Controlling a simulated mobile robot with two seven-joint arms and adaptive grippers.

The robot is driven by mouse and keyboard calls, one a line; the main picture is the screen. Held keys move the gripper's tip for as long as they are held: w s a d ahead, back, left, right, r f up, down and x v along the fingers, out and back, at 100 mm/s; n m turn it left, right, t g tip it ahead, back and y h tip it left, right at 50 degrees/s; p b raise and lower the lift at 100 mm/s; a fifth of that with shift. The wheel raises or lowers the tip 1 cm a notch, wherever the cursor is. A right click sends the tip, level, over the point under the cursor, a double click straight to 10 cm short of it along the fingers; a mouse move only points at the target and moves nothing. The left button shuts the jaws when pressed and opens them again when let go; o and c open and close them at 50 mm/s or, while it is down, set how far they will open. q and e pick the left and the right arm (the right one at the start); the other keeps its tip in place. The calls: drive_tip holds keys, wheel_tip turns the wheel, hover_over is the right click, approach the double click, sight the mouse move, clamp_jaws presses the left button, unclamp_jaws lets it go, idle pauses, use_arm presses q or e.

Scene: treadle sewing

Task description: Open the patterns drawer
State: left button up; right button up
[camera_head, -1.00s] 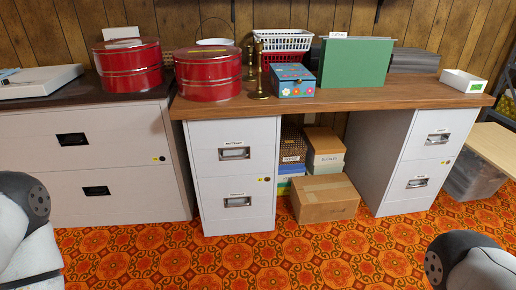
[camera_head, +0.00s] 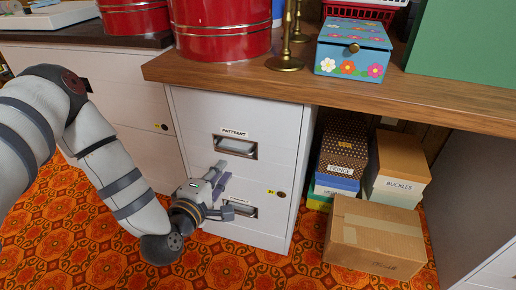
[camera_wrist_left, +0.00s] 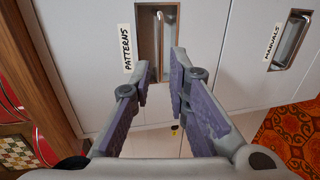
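The patterns drawer (camera_head: 280,140) is the upper front of the white two-drawer cabinet and looks shut. Its "PATTERNS" label (camera_head: 234,132) sits above a recessed metal handle (camera_head: 236,148). In the left wrist view the label (camera_wrist_left: 126,48) is beside the handle (camera_wrist_left: 160,30), just ahead of the fingertips. My left gripper (camera_head: 225,191) is open in front of the cabinet, below the patterns handle, with its fingers apart. In the left wrist view the open gripper (camera_wrist_left: 161,72) has nothing between its fingers, and one fingertip overlaps the handle recess edge. My right gripper is not in view.
Below is the manuals drawer (camera_wrist_left: 300,75) with its own handle. The wooden top (camera_head: 300,97) overhangs, bearing red tins (camera_head: 222,28), a flowered box (camera_head: 352,48) and brass candlesticks (camera_head: 285,63). A cardboard box (camera_head: 375,235) stands on the floor to the right.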

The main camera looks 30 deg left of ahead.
sight(235, 152)
use_arm(q)
drive_tip(key=b+x, duration=0.3)
drive_tip(key=x, duration=0.8)
drive_tip(key=shift+a, duration=0.15)
clamp_jaws()
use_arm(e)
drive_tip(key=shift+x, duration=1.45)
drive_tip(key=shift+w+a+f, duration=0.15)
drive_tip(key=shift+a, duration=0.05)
